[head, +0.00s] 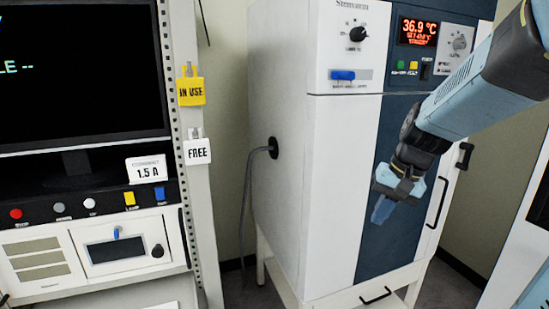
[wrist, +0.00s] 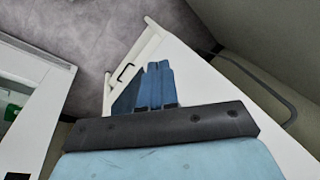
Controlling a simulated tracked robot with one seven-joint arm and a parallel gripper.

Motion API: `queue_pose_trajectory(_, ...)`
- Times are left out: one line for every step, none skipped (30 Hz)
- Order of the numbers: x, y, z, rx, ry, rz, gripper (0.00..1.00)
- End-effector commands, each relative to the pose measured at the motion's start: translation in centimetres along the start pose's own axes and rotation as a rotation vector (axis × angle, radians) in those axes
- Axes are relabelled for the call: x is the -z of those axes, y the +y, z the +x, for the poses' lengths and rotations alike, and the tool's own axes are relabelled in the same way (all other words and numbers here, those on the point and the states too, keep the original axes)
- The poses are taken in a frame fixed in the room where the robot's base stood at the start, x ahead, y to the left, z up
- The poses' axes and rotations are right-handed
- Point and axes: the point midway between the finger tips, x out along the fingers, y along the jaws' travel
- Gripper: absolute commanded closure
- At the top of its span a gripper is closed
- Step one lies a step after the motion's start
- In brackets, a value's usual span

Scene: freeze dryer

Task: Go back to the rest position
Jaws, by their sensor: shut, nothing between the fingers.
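My gripper (head: 382,209) is at the right in the head view, in front of the dark blue front panel of the freeze dryer (head: 287,120). Its blue fingers point down and appear together, with nothing between them. The wrist view also shows my gripper (wrist: 159,72) with its fingers side by side. Beyond it there lie the white side of the cabinet (wrist: 205,85) and the grey floor (wrist: 90,35). I cannot tell the exact gap between the fingers and the panel.
A rack with a black screen (head: 75,75), an "IN USE" tag (head: 191,92) and a "FREE" tag (head: 197,151) stands at the left. A grey hose (head: 247,185) hangs from the dryer's side. A black door handle (head: 438,203) is right of my gripper. A white unit edges in at far right.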

Motion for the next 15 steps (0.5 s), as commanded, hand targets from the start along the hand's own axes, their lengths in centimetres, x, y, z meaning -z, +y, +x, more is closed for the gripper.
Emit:
queue_pose_trajectory(-0.9,-0.2,-0.8,-0.017,0.029,-0.033,1.00)
queue_pose_trajectory(-1.4,-0.3,-1.2,-0.027,0.044,-0.048,1.00)
queue_pose_trajectory(-1.9,-0.3,-1.7,-0.041,0.065,-0.070,1.00)
queue_pose_trajectory(-2.4,-0.4,-2.1,-0.051,0.080,-0.087,1.00)
queue_pose_trajectory(-2.9,-0.4,-2.5,-0.061,0.096,-0.102,1.00)
queue_pose_trajectory(-3.5,-0.3,-3.0,-0.074,0.117,-0.124,1.00)
queue_pose_trajectory(-3.9,-0.3,-3.4,-0.082,0.132,-0.139,1.00)
queue_pose_trajectory(-4.3,-0.3,-3.7,-0.091,0.149,-0.155,1.00)
queue_pose_trajectory(-4.9,-0.3,-4.2,-0.102,0.172,-0.176,1.00)
queue_pose_trajectory(-5.3,-0.2,-4.6,-0.111,0.189,-0.191,1.00)
queue_pose_trajectory(-5.8,-0.2,-4.9,-0.119,0.205,-0.206,1.00)
queue_pose_trajectory(-6.3,-0.1,-5.3,-0.130,0.227,-0.226,1.00)
queue_pose_trajectory(-6.8,0.0,-5.7,-0.137,0.245,-0.240,1.00)
queue_pose_trajectory(-7.2,0.0,-6.0,-0.144,0.261,-0.255,1.00)
queue_pose_trajectory(-7.7,0.1,-6.4,-0.152,0.282,-0.272,1.00)
